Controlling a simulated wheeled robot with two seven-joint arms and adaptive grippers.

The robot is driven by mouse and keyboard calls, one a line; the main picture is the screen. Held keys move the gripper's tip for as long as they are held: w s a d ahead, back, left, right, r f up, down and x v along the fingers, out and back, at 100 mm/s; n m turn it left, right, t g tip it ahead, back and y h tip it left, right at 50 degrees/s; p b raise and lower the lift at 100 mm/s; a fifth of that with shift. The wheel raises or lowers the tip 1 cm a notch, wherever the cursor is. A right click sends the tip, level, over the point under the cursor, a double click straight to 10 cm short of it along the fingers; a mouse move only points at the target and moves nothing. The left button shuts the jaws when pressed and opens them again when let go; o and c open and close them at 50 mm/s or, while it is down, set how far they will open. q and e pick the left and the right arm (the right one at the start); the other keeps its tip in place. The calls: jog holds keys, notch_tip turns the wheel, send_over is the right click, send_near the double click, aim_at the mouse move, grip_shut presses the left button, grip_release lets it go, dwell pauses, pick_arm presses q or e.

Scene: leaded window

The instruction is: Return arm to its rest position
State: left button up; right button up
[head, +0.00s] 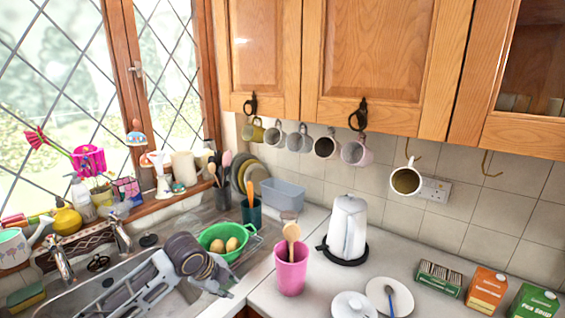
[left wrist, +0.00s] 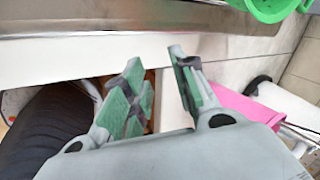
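My left arm comes in from the lower left over the sink in the head view. Its left gripper (head: 218,285) is near the front edge of the sink, just left of the pink cup (head: 291,270). In the left wrist view the left gripper (left wrist: 156,68) has its two green-padded fingers apart, with nothing between them. The pink cup (left wrist: 262,108) shows partly behind the right finger there. My right gripper is in neither view.
A green colander (head: 226,237) with yellow-brown items stands beyond my left gripper. The pink cup holds a wooden utensil. Mugs hang under the cupboards.

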pick_arm(q)
jog(key=s+d+f+n, duration=0.4)
jog(key=s+f+n, duration=0.35)
jog(key=s, duration=0.35)
jog(key=s+a+f+n+g+y, duration=0.1)
jog(key=s+a+f+n, duration=0.1)
jog(key=s+a+n, duration=0.4)
jog(key=s+a+f+n+y, duration=0.1)
jog(key=s+a+f+n, duration=0.25)
jog(key=s+n, duration=0.35)
jog(key=s+f+m+g, duration=0.1)
jog(key=s+f, duration=0.1)
jog(key=f, duration=1.4)
jog(key=s+f, duration=0.2)
jog(key=f, duration=1.4)
jog(key=s+a+f, duration=0.2)
jog(key=s+f, duration=0.8)
jog(key=s, duration=0.1)
jog(key=s+a+f+g, duration=0.1)
jog(key=s+a+f, duration=0.1)
jog(key=s+f, duration=0.8)
jog(key=shift+s+a+g+y, duration=0.2)
jog(key=shift+s+g+y, duration=0.1)
jog(key=shift+s, duration=0.3)
